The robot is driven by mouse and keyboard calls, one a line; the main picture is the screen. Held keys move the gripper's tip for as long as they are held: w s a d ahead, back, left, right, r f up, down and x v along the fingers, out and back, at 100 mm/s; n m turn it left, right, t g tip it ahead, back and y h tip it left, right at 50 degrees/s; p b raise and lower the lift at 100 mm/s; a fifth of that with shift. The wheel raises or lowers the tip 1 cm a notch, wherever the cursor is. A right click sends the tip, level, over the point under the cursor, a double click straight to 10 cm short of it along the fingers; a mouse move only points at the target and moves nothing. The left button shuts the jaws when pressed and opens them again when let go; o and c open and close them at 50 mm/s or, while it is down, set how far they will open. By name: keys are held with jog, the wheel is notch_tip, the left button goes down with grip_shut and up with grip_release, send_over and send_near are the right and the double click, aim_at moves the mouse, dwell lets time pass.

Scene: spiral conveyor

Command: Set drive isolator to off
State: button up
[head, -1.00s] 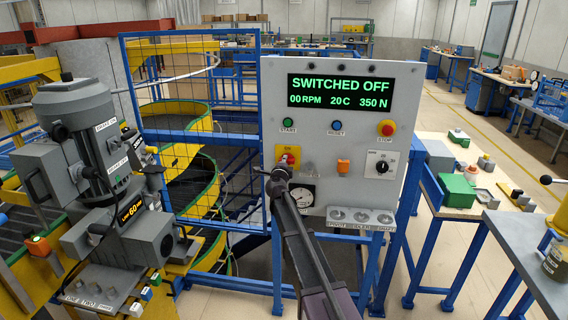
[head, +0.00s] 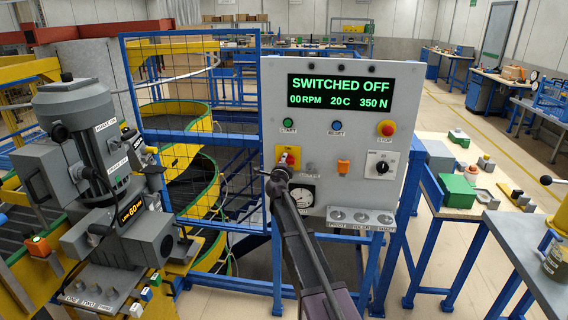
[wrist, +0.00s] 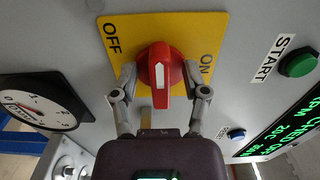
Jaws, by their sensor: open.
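The drive isolator is a red rotary knob (wrist: 160,72) with a white pointer mark on a yellow plate (wrist: 119,24) lettered OFF and ON. In the wrist view OFF is at upper left and ON at right, and the pointer mark runs nearly vertical. In the head view the red knob (head: 289,159) shows on the panel's left side, partly behind my arm. My gripper (wrist: 160,77) is open, with one finger on each side of the knob. I cannot tell whether the fingers touch it. It also shows in the head view (head: 281,174).
The panel display (head: 339,93) reads SWITCHED OFF and 00 RPM. Near the knob are a round gauge (wrist: 38,102) and a green START button (wrist: 297,65). A red stop button (head: 386,128) and a black selector (head: 380,165) sit farther right.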

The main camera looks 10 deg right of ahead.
jog(key=v, duration=1.2)
dwell(0.3)
jog(key=s+a+f+n+g+y+p, duration=0.1)
jog(key=s+a+f+n+g+y, duration=0.25)
jog(key=s+n+y, duration=0.4)
jog(key=s+a+f+n+g+y, duration=0.3)
jog(key=s+a+n+y, duration=0.15)
jog(key=n, duration=0.55)
jog(key=s+d+f+n+g+h, duration=0.1)
jog(key=s+d+f+g+h, duration=0.1)
jog(key=s, duration=0.5)
jog(key=s+d+f+n+g+h+p, duration=0.1)
jog(key=s+d+f+g+h, duration=0.1)
jog(key=s+d+f+g, duration=0.2)
jog(key=s+d+f+n+g+h, duration=0.2)
jog(key=s+d, duration=0.4)
jog(key=s, duration=0.5)
jog(key=f+g, duration=0.1)
jog(key=g, duration=0.1)
jog(key=shift+f+g, duration=0.25)
jog(key=shift+g, duration=0.1)
